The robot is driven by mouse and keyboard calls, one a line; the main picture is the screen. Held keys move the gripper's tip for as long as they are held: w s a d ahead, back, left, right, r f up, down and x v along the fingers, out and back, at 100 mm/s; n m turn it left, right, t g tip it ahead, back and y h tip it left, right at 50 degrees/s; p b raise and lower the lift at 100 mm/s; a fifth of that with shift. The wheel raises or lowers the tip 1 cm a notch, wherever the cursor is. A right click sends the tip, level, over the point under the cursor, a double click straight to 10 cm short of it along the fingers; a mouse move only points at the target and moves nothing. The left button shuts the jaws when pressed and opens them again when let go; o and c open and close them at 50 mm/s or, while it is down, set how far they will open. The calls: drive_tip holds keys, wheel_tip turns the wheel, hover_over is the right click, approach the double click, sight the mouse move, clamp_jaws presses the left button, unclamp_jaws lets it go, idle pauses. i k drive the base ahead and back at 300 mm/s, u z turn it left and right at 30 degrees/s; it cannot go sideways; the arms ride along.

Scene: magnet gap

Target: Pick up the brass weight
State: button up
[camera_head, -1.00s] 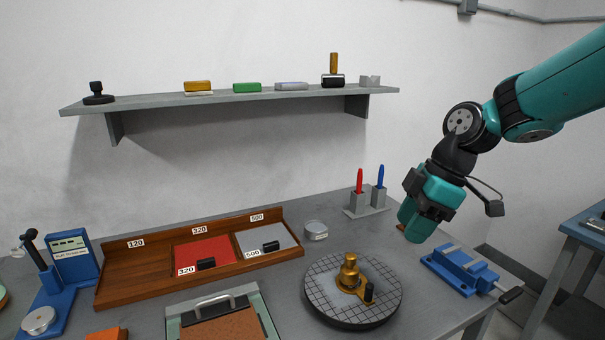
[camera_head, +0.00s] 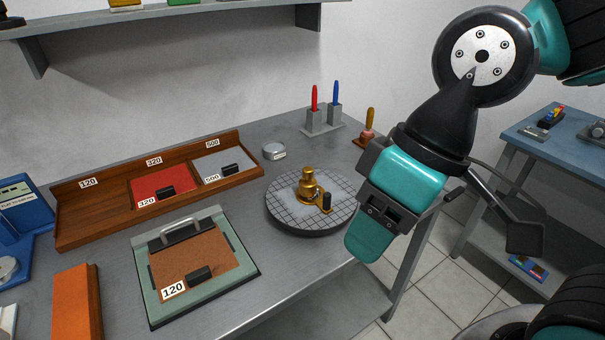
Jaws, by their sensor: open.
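The brass weight (camera_head: 308,184) stands upright near the middle of the round gridded plate (camera_head: 283,213). It is stepped, with a small knob on top. A brass piece with a black knob (camera_head: 326,201) sits beside its base on the right; I cannot tell whether they are joined. My gripper (camera_head: 365,243) is to the right of the plate and nearer to the camera, pointing down. It is empty and apart from the weight. The far finger is partly hidden behind the teal body.
A green-framed board marked 120 (camera_head: 144,285) lies left of the plate. A wooden tray (camera_head: 95,221) with red and grey sheets stands behind it. A small round tin (camera_head: 273,151) and a holder with red and blue handles (camera_head: 322,127) are at the back. An orange block (camera_head: 77,300) is front left.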

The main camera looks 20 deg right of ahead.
sight(308, 184)
drive_tip(key=k, duration=0.5)
drive_tip(key=u, duration=1.6)
drive_tip(key=i, duration=1.4)
drive_tip(key=z, duration=2.1)
